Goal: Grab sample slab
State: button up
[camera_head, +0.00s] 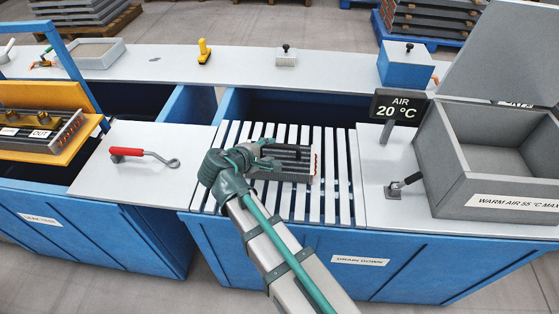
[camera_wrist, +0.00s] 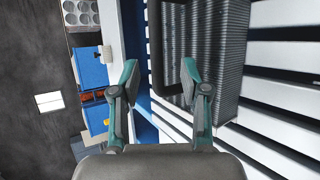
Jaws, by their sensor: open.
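The sample slab (camera_head: 297,165) is a grey finned block with copper-coloured bends at its right end, lying on the white slatted drain rack (camera_head: 328,205). In the wrist view the slab's ribbed fins (camera_wrist: 222,50) fill the upper middle, and a dark bent pipe (camera_wrist: 156,60) stands at its left side. My gripper (camera_head: 268,154) is at the slab's left end. In the wrist view my gripper (camera_wrist: 159,75) is open, with the dark pipe seen between its fingertips and the right finger overlapping the slab. I cannot tell whether they touch. The arm hides part of the rack.
A grey warm-air box (camera_head: 465,190) with a raised lid stands at the right, near an "AIR 20 °C" display (camera_head: 398,105). A red-handled tool (camera_head: 140,154) lies on the left worktop. An orange tray (camera_head: 50,150) with another finned unit is at far left.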

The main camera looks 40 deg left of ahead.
aim_at(274, 147)
jog(key=shift+p+x, duration=0.8)
jog(key=shift+x, duration=1.75)
jog(key=shift+a+r, duration=0.15)
grip_shut()
jog(key=shift+w, duration=0.1)
